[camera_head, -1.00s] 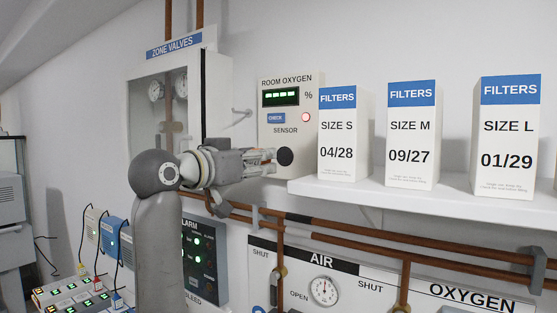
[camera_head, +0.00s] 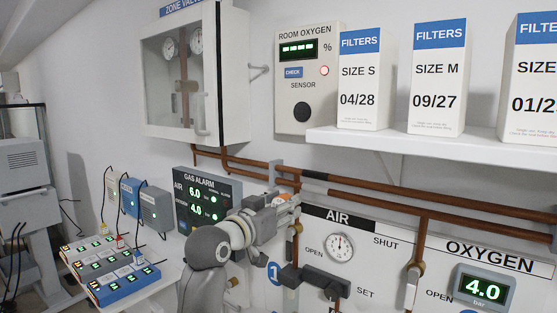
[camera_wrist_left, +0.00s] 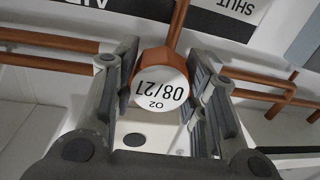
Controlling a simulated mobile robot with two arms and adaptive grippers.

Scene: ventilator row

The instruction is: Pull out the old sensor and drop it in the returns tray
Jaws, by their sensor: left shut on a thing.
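My left gripper (camera_head: 290,203) is shut on the old sensor in front of the wall, below and left of the oxygen monitor. In the left wrist view the sensor (camera_wrist_left: 160,90) is between the two fingers. It has a round white face marked O2 with a date, upside down, and an orange body. In the head view only a small light and orange bit of it shows at the fingertips. The room oxygen monitor (camera_head: 296,62) has a dark round opening (camera_head: 303,112) under the word SENSOR. My right gripper and the returns tray are not in view.
Filter boxes (camera_head: 362,100) stand on a white shelf (camera_head: 330,134) at the right. Copper pipes (camera_head: 400,191) and the AIR panel (camera_head: 375,222) are close to my left gripper. The gas alarm (camera_head: 195,185) is left of it. A lit device (camera_head: 125,292) stands on the lower-left surface.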

